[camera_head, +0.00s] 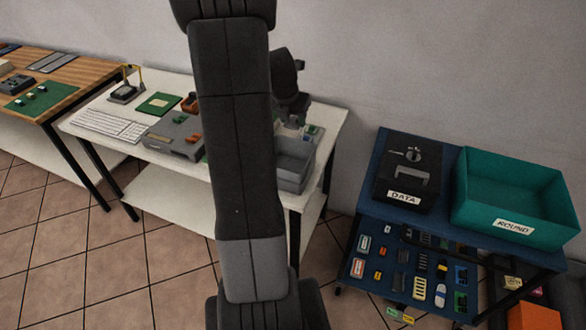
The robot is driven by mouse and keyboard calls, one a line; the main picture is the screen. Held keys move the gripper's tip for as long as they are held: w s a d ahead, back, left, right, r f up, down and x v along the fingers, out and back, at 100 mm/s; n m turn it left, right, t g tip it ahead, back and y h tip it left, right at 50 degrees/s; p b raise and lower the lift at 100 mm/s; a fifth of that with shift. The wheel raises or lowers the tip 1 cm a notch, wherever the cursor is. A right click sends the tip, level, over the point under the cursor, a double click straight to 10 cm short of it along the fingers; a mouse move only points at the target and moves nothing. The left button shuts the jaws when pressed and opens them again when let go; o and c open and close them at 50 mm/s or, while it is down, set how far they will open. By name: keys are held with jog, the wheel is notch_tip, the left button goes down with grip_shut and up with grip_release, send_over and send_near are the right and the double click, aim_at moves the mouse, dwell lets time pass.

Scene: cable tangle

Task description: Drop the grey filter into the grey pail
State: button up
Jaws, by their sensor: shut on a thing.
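The grey pail (292,178) is an open box-shaped bin at the right front of the white table, partly hidden behind my arm. My gripper (292,122) points down at the end of my dark wrist, just behind the pail's far rim in the picture. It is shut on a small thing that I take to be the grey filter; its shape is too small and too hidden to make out. I cannot tell whether the gripper is over the pail or behind it.
The white table also holds a keyboard (110,125), a grey device (175,136) and a green board (158,103). At right, a blue cart (370,215) carries a black DATA box (408,170), a teal ROUND bin (510,205) and several small parts below. A wooden table (75,68) stands at left.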

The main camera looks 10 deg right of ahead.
jog(key=shift+f+b, duration=2.45)
jog(key=shift+f, duration=0.35)
jog(key=o, duration=1)
jog(key=shift+r, duration=0.15)
send_near(291, 127)
jog(key=shift+s+a+r, duration=0.2)
jog(key=shift+r, duration=0.3)
